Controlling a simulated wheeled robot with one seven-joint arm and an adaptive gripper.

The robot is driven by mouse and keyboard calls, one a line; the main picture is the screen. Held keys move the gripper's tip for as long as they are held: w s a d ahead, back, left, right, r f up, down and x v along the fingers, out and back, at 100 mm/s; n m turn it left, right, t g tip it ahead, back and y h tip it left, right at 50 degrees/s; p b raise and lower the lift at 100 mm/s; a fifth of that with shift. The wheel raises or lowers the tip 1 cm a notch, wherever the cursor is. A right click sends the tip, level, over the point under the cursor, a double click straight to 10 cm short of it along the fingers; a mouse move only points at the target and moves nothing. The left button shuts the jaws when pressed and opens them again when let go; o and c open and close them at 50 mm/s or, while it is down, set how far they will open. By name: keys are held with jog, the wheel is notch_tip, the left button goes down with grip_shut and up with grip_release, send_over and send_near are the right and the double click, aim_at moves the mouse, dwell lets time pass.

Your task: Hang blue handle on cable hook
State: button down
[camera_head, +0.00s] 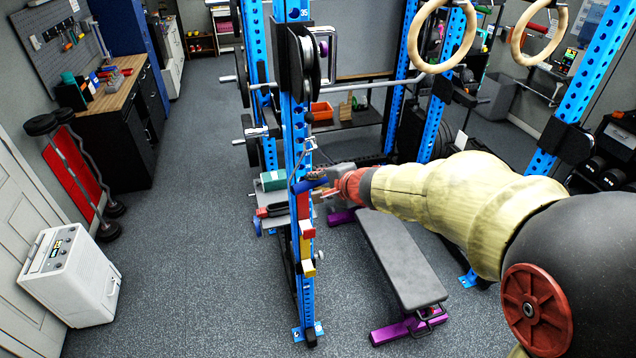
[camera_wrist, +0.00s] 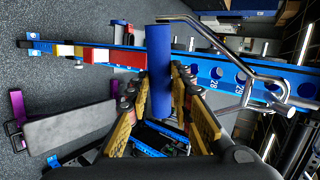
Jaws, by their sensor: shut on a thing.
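The blue handle (camera_wrist: 159,72) is a blue cylindrical grip with a bent silver metal frame reaching right in the wrist view. My gripper (camera_wrist: 159,88) is shut on the blue grip, with yellow-sided fingers on both sides of it. In the head view the blue handle (camera_head: 309,185) is held beside the blue rack upright, with its metal frame pointing up. My gripper (camera_head: 322,187) is small and partly blurred there. I cannot clearly make out the cable hook in either view; thin metal parts near the upright overlap the frame.
The blue rack upright (camera_head: 297,240) with red and yellow blocks stands close to my gripper. A grey bench (camera_head: 400,260) with purple feet is below my arm. Wooden rings (camera_head: 442,35) hang at upper right. A white appliance (camera_head: 70,278) stands left; floor between is clear.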

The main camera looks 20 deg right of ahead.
jog(key=c, duration=1.6)
grip_release()
jog(key=shift+c, duration=0.2)
jog(key=shift+o, duration=0.7)
jog(key=shift+s, duration=0.1)
